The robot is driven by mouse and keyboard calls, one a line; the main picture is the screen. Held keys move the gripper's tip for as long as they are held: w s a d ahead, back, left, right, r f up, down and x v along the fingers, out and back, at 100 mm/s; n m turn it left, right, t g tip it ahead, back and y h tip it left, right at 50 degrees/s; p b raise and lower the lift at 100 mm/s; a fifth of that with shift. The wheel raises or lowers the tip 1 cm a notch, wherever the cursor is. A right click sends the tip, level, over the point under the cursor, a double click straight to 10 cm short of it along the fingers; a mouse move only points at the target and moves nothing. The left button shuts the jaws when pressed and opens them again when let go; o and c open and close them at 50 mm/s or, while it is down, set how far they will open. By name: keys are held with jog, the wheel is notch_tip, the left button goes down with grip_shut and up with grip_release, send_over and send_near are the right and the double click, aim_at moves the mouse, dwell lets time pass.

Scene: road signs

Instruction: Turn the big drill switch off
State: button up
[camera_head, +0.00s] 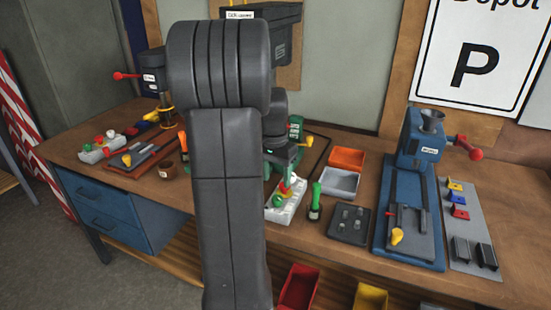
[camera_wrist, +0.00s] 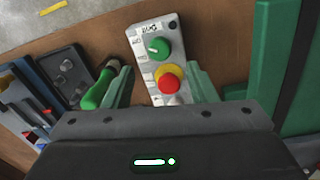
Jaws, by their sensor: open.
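A pale control box (camera_wrist: 152,62) lies below my gripper in the wrist view, with a green rotary switch (camera_wrist: 159,47) and a red button on a yellow collar (camera_wrist: 169,80). The switch has a pale pointer mark; its setting is too small to read. My gripper (camera_wrist: 161,84) is open and empty. Its green fingers stand on either side of the red button, with the green switch just beyond their tips. The control box also shows in the head view (camera_head: 286,208), where my arm hides much of my gripper. A large dark machine head (camera_head: 277,32) stands behind my arm, partly hidden.
Orange (camera_head: 347,159) and grey (camera_head: 339,182) trays and a blue machine (camera_head: 423,140) stand to the right. A green structure (camera_wrist: 276,55) borders the box's right.

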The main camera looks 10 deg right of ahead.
aim_at(277, 197)
notch_tip(277, 197, up, 7)
jog(key=shift+a, duration=0.15)
jog(key=shift+w, duration=0.1)
jog(key=f, duration=1.4)
jog(key=shift+s+d, duration=0.25)
jog(key=shift+r, duration=0.2)
